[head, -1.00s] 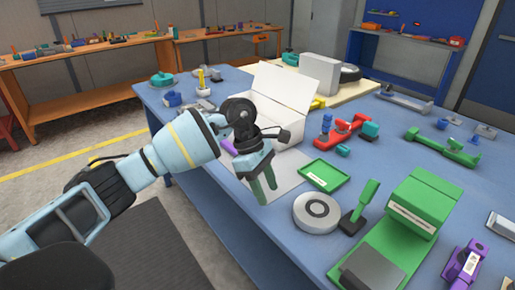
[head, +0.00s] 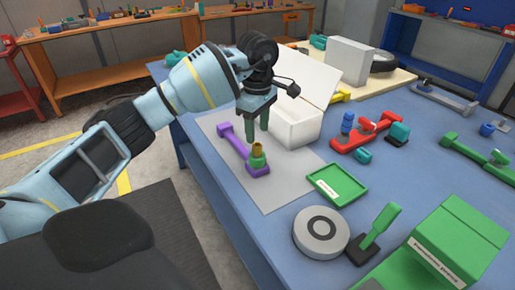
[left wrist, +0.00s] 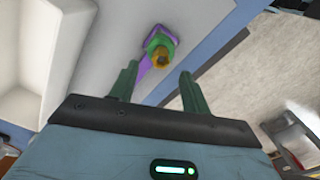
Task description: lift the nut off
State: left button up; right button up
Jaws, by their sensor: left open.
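A purple fixture (head: 232,142) lies on a grey mat on the blue table. A green six-sided piece (head: 257,163) with a brass-coloured top (head: 257,148) stands on its near end; I cannot tell which of the two is the nut. In the left wrist view, the green piece (left wrist: 158,41) and brass-coloured top (left wrist: 161,57) show beyond the fingertips, roughly between them. My left gripper (head: 257,130) is open and empty, with green fingers pointing down, above and apart from the fixture. It also shows in the left wrist view (left wrist: 158,85). My right gripper is out of view.
An open white box (head: 292,126) stands right behind the fixture, close to my left gripper. A green tray (head: 337,185), a grey round disc (head: 320,232) and a red fixture (head: 365,135) are to the right. The mat (head: 285,190) is clear around the fixture's near end.

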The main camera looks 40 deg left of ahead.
aim_at(257, 147)
pick_arm(q)
jog(key=shift+s+f, duration=0.1)
jog(key=shift+f, duration=2.5)
jog(key=shift+c, duration=0.2)
grip_shut()
